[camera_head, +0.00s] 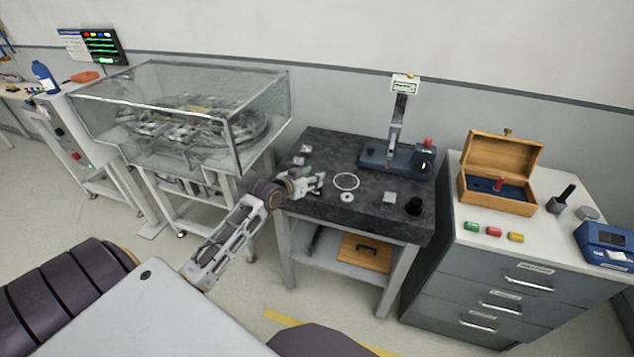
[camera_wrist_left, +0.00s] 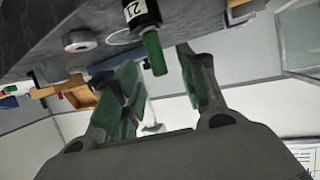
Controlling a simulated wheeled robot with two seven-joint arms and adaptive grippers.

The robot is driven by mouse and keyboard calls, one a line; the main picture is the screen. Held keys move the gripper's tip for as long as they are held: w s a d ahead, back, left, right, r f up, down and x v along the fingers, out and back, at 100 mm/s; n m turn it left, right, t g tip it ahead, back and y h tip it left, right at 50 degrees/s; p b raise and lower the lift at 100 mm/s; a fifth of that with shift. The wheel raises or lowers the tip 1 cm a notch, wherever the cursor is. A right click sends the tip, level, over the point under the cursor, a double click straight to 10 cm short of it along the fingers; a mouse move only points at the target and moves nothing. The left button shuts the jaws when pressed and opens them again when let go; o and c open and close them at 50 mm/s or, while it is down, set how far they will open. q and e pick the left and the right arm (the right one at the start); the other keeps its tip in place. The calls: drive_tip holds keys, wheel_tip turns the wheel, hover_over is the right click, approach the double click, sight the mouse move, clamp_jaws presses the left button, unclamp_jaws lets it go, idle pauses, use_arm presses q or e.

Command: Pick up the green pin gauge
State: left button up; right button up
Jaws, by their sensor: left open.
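The green pin gauge shows in the left wrist view as a green pin (camera_wrist_left: 155,52) on a black handle (camera_wrist_left: 142,14) with a white label. My left gripper (camera_wrist_left: 160,85) is open, with green pads on its fingers. The pin's end lies in the picture between the two fingers, and I see no grip on it. In the head view my left gripper (camera_head: 318,183) is at the left part of the dark stone table (camera_head: 330,150). There the gauge cannot be told apart from the gripper. My right gripper is not in view.
A height gauge (camera_head: 397,150) stands at the table's back right. A thin ring (camera_head: 346,181), a small washer (camera_head: 347,197), a metal block (camera_head: 389,198) and a black cylinder (camera_head: 413,206) lie on the table. A cabinet with a wooden box (camera_head: 497,200) stands right; a glass enclosure (camera_head: 190,105) stands left.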

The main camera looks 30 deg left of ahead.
use_arm(q)
drive_tip(key=shift+x, duration=1.8)
drive_tip(key=shift+f, duration=0.1)
clamp_jaws()
